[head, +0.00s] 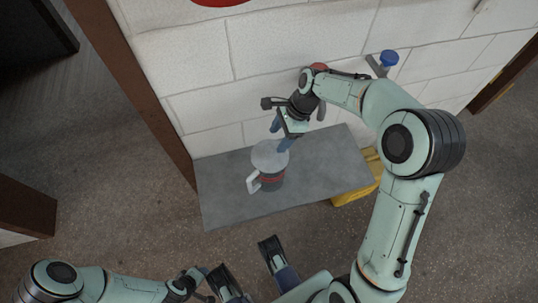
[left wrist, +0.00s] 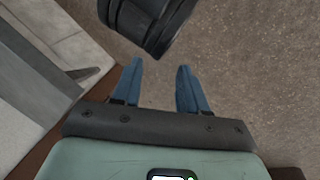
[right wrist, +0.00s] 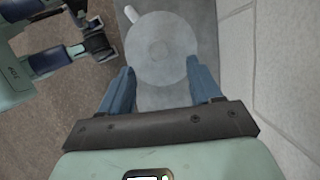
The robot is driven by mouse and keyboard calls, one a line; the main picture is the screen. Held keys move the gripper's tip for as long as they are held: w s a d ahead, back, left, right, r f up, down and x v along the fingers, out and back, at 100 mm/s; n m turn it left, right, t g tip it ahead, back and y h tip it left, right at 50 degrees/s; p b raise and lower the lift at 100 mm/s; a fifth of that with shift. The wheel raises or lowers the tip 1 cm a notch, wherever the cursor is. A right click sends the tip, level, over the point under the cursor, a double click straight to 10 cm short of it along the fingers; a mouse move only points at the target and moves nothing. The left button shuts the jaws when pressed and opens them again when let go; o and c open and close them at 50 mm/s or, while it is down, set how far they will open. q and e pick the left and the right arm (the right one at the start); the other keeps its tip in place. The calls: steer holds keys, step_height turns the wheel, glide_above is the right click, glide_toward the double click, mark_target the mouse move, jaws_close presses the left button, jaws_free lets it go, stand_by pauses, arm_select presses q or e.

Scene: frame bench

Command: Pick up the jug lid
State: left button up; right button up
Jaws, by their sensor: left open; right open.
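The jug lid (head: 269,154) is a pale grey disc on top of a dark grey jug (head: 271,181) with a red band and a pale handle. The jug stands upright on the grey bench. My right gripper (head: 281,134) is open and empty, just above and behind the lid in the head view. In the right wrist view the round lid (right wrist: 160,52) lies ahead, between the spread fingers, with a small knob at its middle. I see no contact with it. My left gripper (left wrist: 160,66) is open and empty over the floor, away from the bench.
The grey bench top (head: 325,175) is clear to the right of the jug. A white block wall (head: 190,60) rises close behind it. A blue knob (head: 389,58) sticks out from the wall. Something yellow (head: 358,192) shows under the bench's right end.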

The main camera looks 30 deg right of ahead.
mark_target(270, 148)
steer(key=b+x, duration=0.2)
steer(key=x, duration=0.5)
steer(key=shift+a+r, duration=0.1)
steer(key=shift+a, duration=0.1)
arm_select(q)
steer(key=shift+t+y, duration=0.3)
steer(key=shift+t, duration=0.3)
steer(key=w+a+f, duration=0.1)
steer(key=w, duration=0.1)
steer(key=w+a+f, duration=0.1)
steer(key=shift+w+f, duration=0.35)
arm_select(e)
steer(key=c, duration=1.1)
